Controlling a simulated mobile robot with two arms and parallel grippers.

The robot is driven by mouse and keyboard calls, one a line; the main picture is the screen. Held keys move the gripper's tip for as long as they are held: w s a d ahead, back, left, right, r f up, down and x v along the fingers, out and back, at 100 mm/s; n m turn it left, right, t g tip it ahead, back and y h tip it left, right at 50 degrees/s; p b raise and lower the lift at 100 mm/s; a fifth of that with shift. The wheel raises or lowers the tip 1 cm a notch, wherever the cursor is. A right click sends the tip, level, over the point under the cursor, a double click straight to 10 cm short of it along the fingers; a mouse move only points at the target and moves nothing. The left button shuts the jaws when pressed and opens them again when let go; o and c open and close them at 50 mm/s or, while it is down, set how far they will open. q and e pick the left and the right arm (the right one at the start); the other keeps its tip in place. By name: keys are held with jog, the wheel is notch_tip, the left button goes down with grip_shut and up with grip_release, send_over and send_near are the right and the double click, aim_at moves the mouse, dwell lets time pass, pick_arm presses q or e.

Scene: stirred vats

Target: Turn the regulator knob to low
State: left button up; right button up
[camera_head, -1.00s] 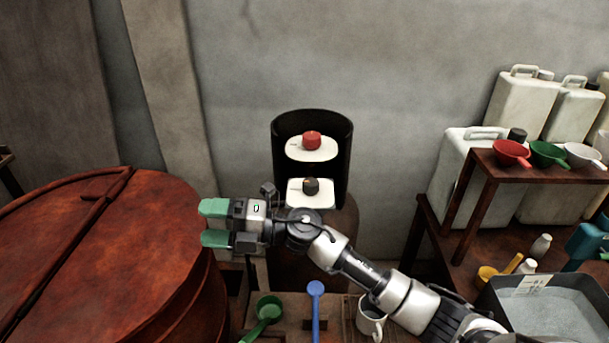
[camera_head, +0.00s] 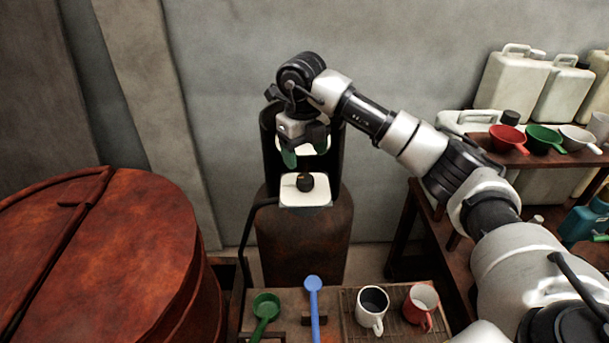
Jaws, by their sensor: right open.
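A dark knob (camera_head: 305,182) with a small orange mark sits on the lower white plate (camera_head: 304,198), at the front of the rusty cylinder (camera_head: 310,240). An upper white plate (camera_head: 315,147) inside the black collar (camera_head: 270,150) is mostly covered by my right gripper, which hides the red knob there. My right gripper (camera_head: 304,153) is open and points down, its green fingers in front of the upper plate and above the dark knob in the picture. I cannot tell whether it touches anything. My left gripper is not in view.
A large rusty vat (camera_head: 95,250) stands at the left. A front table holds a green ladle (camera_head: 265,308), a blue ladle (camera_head: 313,290), a white mug (camera_head: 371,310) and a red mug (camera_head: 420,306). Shelves with coloured scoops and white canisters stand at the right.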

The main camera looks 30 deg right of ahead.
aim_at(305, 178)
notch_tip(305, 178, down, 7)
jog(key=shift+d+r+p, duration=0.1)
jog(key=shift+p, duration=0.95)
jog(key=shift+f, duration=0.55)
jog(key=shift+c, duration=0.3)
jog(key=c, duration=0.9)
jog(key=shift+o, duration=0.2)
